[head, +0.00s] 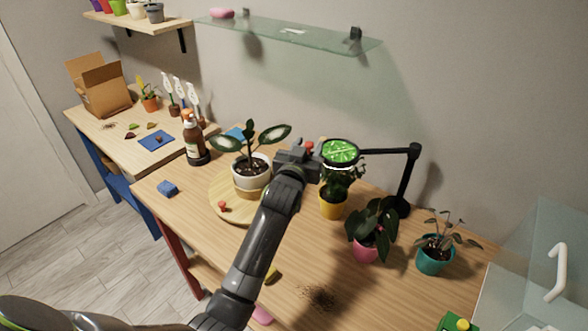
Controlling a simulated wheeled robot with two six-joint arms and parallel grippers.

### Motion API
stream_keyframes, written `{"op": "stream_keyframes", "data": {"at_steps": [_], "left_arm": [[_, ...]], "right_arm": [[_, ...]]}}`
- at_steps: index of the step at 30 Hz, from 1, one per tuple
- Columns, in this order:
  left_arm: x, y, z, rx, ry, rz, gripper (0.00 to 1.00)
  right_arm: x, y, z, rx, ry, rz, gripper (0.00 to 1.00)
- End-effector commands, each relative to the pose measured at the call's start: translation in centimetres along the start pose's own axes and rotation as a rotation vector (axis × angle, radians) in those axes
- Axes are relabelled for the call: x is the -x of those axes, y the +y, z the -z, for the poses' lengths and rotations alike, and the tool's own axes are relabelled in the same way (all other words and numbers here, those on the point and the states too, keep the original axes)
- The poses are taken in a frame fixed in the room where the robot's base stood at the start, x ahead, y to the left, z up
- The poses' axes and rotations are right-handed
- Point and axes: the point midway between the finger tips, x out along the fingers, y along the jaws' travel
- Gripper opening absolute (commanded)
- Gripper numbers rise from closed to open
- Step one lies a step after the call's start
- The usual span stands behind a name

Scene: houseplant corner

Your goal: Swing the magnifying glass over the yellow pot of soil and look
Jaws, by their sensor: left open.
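The magnifying glass (340,152) is a round black-rimmed lens on a jointed black arm (385,151), whose post stands at the back of the table. A bright green leaf pattern shows in the lens. The yellow pot (332,209) stands below the lens in the head view, with green foliage above it; its soil is hidden. My left gripper (311,153) is open at the left side of the lens rim, by a small red knob (309,146). I cannot tell whether it touches the rim. My right gripper is not in view.
A white pot (250,180) with a broad-leaved plant stands on a round wooden board (222,207) left of my arm. A pink pot (368,248) and a teal pot (435,261) stand to the right. Spilled soil (321,297) lies in front. A glass shelf (290,33) hangs above.

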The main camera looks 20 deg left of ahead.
Motion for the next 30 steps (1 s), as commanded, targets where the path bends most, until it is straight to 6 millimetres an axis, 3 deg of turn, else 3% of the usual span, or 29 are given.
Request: {"op": "stream_keyframes", "data": {"at_steps": [3, 18, 23, 30], "left_arm": [[2.0, -0.1, 0.6, 0.003, -0.002, 0.002, 0.41], [10.7, 0.0, 0.6, 0.005, -0.003, 0.003, 0.41], [13.3, 0.0, 0.5, 0.005, -0.002, 0.003, 0.41], [15.5, 0.0, 0.1, 0.004, 0.001, 0.001, 0.41]], "right_arm": [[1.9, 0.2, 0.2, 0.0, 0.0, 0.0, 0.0], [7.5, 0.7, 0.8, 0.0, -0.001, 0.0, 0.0], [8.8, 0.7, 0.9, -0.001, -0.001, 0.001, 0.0], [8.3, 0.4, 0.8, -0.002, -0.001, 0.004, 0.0]]}}
